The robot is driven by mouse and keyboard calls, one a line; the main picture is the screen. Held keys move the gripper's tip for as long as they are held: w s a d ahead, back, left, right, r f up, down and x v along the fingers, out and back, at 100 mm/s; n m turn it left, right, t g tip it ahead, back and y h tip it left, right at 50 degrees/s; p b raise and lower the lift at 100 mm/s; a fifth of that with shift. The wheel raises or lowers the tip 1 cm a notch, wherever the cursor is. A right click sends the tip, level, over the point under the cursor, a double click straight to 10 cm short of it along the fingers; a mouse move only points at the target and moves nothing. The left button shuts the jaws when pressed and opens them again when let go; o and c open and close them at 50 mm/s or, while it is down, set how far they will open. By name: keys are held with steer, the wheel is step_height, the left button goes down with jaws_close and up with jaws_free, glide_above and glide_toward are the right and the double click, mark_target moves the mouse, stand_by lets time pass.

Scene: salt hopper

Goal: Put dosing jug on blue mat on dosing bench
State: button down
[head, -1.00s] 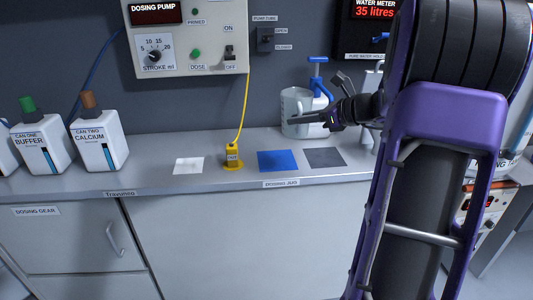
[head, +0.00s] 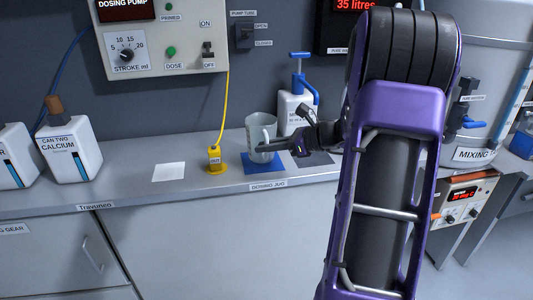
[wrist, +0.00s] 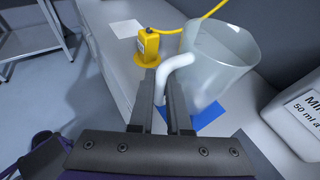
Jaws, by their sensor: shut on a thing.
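The dosing jug (head: 262,136) is a pale, translucent, upright jug over the blue mat (head: 250,167) on the dosing bench (head: 130,190). My gripper (head: 278,146) is shut on the jug's handle. In the wrist view the jug (wrist: 218,62) stands just beyond my fingers (wrist: 172,92), with the white handle between them. Part of the blue mat (wrist: 208,114) shows below the jug. I cannot tell whether the jug's base touches the mat or is slightly above it.
A yellow outlet block (head: 215,160) with a yellow hose stands just left of the jug. A white mat (head: 169,172) lies further left, and a grey mat (head: 318,158) lies to the right. A white pump bottle (head: 294,108) stands behind my gripper.

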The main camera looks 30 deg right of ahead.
steer(key=shift+f, duration=0.6)
steer(key=shift+f, duration=0.15)
steer(key=c, duration=0.9)
jaws_free()
steer(key=shift+r, duration=0.25)
steer(key=p+v, duration=0.1)
steer(key=v, duration=1.1)
steer(key=shift+p, duration=0.35)
steer(key=shift+a, duration=0.1)
